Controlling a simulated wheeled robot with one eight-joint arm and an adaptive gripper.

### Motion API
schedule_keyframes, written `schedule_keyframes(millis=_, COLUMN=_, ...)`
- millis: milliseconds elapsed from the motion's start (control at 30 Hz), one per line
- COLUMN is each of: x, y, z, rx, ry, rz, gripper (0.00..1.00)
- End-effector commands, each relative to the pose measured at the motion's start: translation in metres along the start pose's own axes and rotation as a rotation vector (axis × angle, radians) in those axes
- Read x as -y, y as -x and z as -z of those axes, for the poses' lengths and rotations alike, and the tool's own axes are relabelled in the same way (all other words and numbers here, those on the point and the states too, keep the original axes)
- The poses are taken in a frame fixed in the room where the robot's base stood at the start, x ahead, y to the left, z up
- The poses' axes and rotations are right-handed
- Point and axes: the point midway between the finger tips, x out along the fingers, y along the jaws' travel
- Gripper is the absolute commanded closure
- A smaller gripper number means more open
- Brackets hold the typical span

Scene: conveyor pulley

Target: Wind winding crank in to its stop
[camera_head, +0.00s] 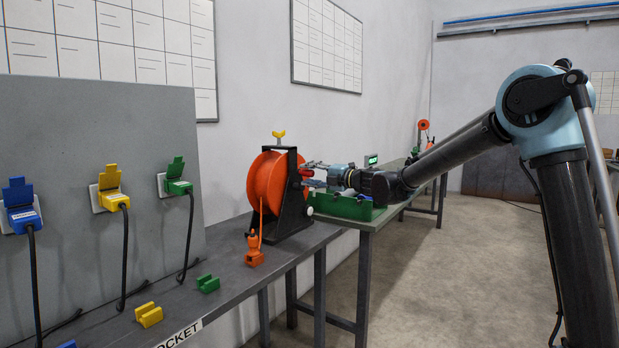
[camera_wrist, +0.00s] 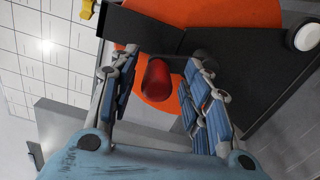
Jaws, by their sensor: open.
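An orange reel (camera_head: 266,182) hangs in a black stand (camera_head: 292,208) on the grey bench. The winding crank's red grip (camera_wrist: 157,77) shows in the wrist view in front of the black stand, and a small red part of it shows at the reel's right side (camera_head: 304,172). My gripper (camera_head: 313,174) is open at the crank side of the reel. In the wrist view its two blue-padded fingers (camera_wrist: 155,85) stand on either side of the red grip, with a gap visible at least on the left.
An orange hook piece (camera_head: 254,250) hangs on a line below the reel. A yellow knob (camera_head: 279,135) tops the stand, and a white knob (camera_wrist: 307,37) is on its side. A green tray (camera_head: 345,208) lies under my wrist. A grey panel (camera_head: 130,240) with plugs and cables stands left.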

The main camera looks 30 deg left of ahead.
Motion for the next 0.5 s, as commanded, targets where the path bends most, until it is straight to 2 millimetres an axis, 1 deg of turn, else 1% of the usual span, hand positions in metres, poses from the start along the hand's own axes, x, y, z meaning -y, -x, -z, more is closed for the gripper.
schedule_keyframes(millis=33, x=0.000, y=0.009, z=-0.001, rx=0.002, ry=0.000, rz=0.000, gripper=0.56)
schedule_keyframes(millis=300, x=0.001, y=0.061, z=-0.001, rx=0.002, ry=0.000, rz=0.000, gripper=0.56)
schedule_keyframes(millis=400, x=0.001, y=0.078, z=-0.002, rx=0.003, ry=0.000, rz=0.000, gripper=0.56)
schedule_keyframes(millis=500, x=0.001, y=0.091, z=-0.002, rx=0.002, ry=0.000, rz=0.000, gripper=0.56)
